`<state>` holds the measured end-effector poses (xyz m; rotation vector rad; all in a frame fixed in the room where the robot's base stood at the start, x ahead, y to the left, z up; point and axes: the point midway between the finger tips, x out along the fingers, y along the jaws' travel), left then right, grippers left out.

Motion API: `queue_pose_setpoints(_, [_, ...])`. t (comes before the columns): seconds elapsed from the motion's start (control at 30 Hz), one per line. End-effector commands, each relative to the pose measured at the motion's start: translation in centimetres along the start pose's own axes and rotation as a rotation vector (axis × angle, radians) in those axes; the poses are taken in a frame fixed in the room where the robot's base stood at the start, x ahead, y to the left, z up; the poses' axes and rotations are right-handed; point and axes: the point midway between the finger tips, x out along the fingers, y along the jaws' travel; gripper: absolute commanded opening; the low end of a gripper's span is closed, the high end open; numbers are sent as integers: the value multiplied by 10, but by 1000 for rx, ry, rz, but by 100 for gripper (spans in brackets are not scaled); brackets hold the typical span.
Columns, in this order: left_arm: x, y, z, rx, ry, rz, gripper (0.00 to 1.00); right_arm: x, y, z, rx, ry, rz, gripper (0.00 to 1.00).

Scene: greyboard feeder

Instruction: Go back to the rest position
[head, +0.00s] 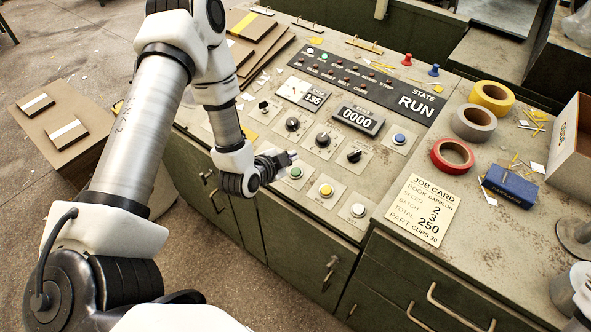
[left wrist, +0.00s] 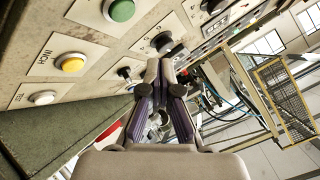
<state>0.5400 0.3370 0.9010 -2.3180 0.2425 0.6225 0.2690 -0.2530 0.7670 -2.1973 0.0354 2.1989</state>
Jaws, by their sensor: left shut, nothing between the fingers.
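My left gripper (head: 286,158) is shut and empty above the front of the control panel, close to the green button (head: 296,172). In the left wrist view its fingers (left wrist: 160,75) are closed together with nothing between them. The green button (left wrist: 121,10) and yellow button (left wrist: 71,63) show there to the left of the fingers. In the head view the yellow button (head: 326,190) and white button (head: 358,210) lie to the right of the gripper.
The panel carries several knobs, a counter (head: 359,118) reading 0000 and a state display (head: 414,103) reading RUN. To the right lie a job card (head: 422,208), tape rolls (head: 452,155) and a blue box (head: 510,186). Greyboard stacks (head: 62,127) stand at left.

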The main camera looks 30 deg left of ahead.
Motion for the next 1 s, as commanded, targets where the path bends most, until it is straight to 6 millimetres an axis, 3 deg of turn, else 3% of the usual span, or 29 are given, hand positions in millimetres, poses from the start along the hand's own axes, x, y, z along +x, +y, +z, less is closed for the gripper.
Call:
queue_pose_setpoints(0.47, [0,4,3,3,-5,8,0,0,0,0,0,0,0,40])
queue_pose_setpoints(0.57, [-1,37,8,50,-21,76,0,0,0,0,0,0,0,40])
queue_pose_setpoints(0.67, [-18,100,26,90,-102,229,0,0,0,0,0,0,0,40])
queue_pose_setpoints(0.77, [-59,170,62,-28,-307,417,0,0,0,0,0,0,0,40])
queue_pose_setpoints(0.8, [-81,193,77,-111,-421,472,0,0,0,0,0,0,0,40])
queue_pose_setpoints(0.9, [-137,226,110,-374,-740,507,0,0,0,0,0,0,0,40])
queue_pose_setpoints(1.0, [-164,232,124,-602,-942,438,0,0,0,0,0,0,0,40])
